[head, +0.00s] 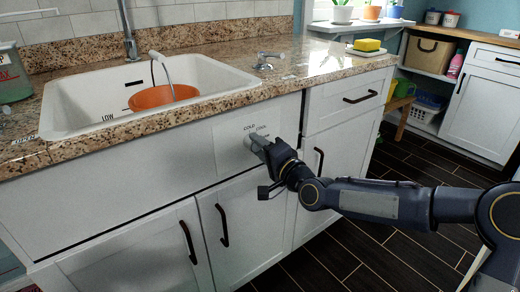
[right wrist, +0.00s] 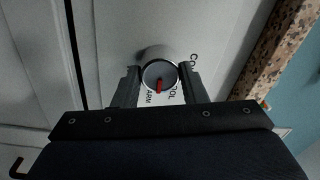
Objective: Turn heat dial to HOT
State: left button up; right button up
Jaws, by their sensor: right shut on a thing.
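The heat dial (right wrist: 160,74) is a round grey knob with a red pointer mark, on the white cabinet front below the sink. My right gripper (right wrist: 160,71) is shut on it, one finger on each side. In the right wrist view the red pointer is toward the picture's bottom, between the partly hidden letters "ARM" and "OL". In the head view my right gripper (head: 257,143) covers the dial, and the words COLD and COOL show just above it. The word HOT is not visible. My left gripper is not in view.
A white sink (head: 75,110) with an orange bucket (head: 165,96) is set in the granite counter (head: 215,103) above the dial. Dark handles (head: 222,226) stick out from the cabinet doors below. Dark floor (head: 350,262) is open at the right.

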jog(key=m+b, duration=0.2)
jog(key=m, duration=0.4)
jog(key=shift+f+m, duration=0.15)
jog(key=shift+m, duration=0.15)
jog(key=m+b, duration=0.2)
jog(key=m, duration=0.4)
jog(key=shift+h, duration=0.3)
jog(key=o, duration=1)
jog(key=shift+c, duration=0.2)
jog(key=shift+s, duration=0.1)
jog(key=p+v, duration=0.1)
jog(key=v, duration=0.6)
jog(key=shift+s+d, duration=0.2)
jog(key=shift+s, duration=0.1)
